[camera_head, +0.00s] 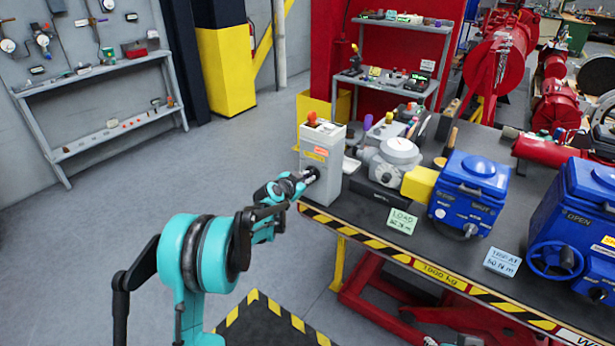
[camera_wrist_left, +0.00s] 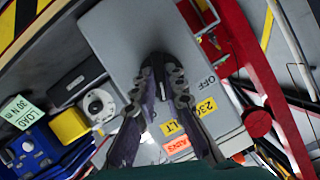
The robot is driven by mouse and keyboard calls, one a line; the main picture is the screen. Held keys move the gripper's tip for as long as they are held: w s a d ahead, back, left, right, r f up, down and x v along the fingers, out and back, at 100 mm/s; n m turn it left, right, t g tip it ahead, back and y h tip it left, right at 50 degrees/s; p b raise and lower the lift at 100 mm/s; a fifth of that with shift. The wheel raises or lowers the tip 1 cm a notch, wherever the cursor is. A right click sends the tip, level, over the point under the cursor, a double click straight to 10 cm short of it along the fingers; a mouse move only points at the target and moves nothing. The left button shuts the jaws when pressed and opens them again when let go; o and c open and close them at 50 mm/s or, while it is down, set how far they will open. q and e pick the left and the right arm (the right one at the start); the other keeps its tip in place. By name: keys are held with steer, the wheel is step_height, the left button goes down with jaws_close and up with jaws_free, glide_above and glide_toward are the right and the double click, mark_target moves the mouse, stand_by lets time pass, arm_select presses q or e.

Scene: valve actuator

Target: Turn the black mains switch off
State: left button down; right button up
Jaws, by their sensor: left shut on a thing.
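A grey upright box (camera_head: 321,150) stands at the near left corner of the workbench, with yellow and orange labels. In the left wrist view the grey box (camera_wrist_left: 120,35) fills the upper middle, and "OFF" is printed on its face right of my fingers. The black mains switch (camera_head: 313,172) is on the box's side, mostly hidden by my gripper. My left gripper (camera_head: 304,178) reaches it from the left and is shut on it. In the left wrist view the fingertips (camera_wrist_left: 166,64) meet at the face and cover the switch, so its angle cannot be read. My right gripper is not in view.
A grey valve with a round top (camera_head: 400,150), a yellow block (camera_head: 419,185) and blue actuators (camera_head: 468,190) stand to the right on the workbench (camera_head: 345,207). A card marked LOAD (camera_head: 402,221) is at the front edge. The floor on the left is clear.

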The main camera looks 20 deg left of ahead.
arm_select(q)
steer(key=n+h, duration=0.2)
steer(key=n, duration=0.1)
steer(key=n+g+h, duration=0.1)
steer(key=n+h, duration=0.1)
steer(key=n, duration=0.1)
steer(key=n+h, duration=0.2)
steer(key=shift+w+a+f+n+g, duration=0.15)
steer(key=shift+a+n+g, duration=0.15)
steer(key=shift+a+n, duration=0.1)
stand_by(0.5)
steer(key=c, duration=1.6)
jaws_free()
steer(key=v, duration=1.2)
steer(key=shift+a, duration=0.1)
